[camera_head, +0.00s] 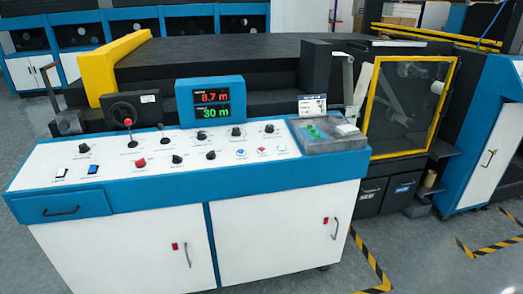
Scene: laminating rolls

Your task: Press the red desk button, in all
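The white sloped desk top (205,168) of a blue-edged control cabinet carries the controls. A row of small round buttons sits right of its middle: a blue-marked one (241,152), a red-marked one (262,150) and a pale greenish one (281,148). Whether any button is pressed in is too small to tell. Neither of my grippers is in view, and nothing covers the controls.
A display (211,102) reads 8.7 m over 30 m behind the desk. A clear-covered box (327,132) with green knobs sits at its right end. Several black knobs dot the desk. A yellow-framed machine window (408,107) stands behind right. Grey floor lies at right front.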

